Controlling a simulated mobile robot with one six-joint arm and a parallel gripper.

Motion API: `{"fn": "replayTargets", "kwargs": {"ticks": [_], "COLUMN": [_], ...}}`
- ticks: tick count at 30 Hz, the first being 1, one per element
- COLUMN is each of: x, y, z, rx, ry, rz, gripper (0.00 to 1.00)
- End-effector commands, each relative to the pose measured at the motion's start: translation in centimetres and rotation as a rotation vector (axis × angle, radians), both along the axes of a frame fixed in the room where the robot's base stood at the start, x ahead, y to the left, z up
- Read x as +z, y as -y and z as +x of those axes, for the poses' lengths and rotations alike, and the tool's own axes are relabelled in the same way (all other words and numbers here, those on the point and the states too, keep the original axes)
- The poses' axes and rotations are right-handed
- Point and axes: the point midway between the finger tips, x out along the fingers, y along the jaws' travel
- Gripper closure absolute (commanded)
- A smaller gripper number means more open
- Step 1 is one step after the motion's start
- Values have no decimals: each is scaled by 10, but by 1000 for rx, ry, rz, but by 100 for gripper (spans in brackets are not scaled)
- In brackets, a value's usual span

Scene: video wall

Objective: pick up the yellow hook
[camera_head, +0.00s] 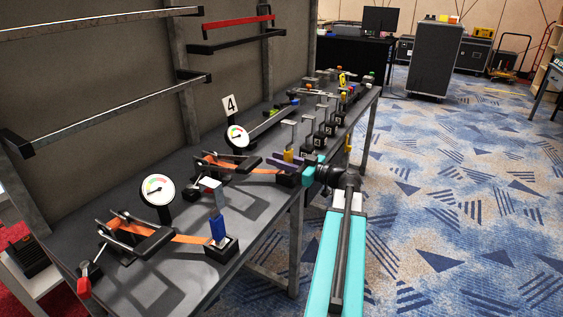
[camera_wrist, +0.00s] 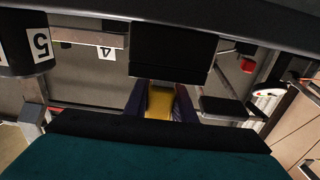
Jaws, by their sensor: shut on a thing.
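The yellow hook (camera_wrist: 160,103) shows in the wrist view between the two dark purple fingers of my gripper (camera_wrist: 160,92), which is shut on it. A black block hides part of the view just above it, so the hook's full shape cannot be seen. In the head view my gripper (camera_head: 284,161) is at the front edge of the workbench, with a small yellow piece (camera_head: 289,154) at its fingers. I cannot tell there whether the hook still touches its holder.
The grey bench (camera_head: 180,278) carries orange-strapped clamps, a blue block (camera_head: 217,228), a gauge (camera_head: 158,189) and a row of numbered black blocks (camera_head: 319,141) beyond my gripper. A frame with rails stands behind. Patterned carpet (camera_head: 450,220) lies clear on the right.

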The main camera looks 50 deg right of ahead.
Motion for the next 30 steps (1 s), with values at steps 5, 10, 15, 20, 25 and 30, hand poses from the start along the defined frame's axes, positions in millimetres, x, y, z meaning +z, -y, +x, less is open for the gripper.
{"fn": "replayTargets", "kwargs": {"ticks": [5, 10, 15, 20, 25, 30], "x": [8, 23, 36, 39, 42, 44], "y": [0, 0, 0, 1, 2, 3], "z": [0, 0, -10, -40, -74, -106], "rx": [0, 0, -3, -5, -4, -3], "ry": [1, 1, 1, 1, 1, 1], "rz": [-1, -2, -1, 0, 0, 0], "gripper": [100, 100, 100, 100, 100, 100]}}
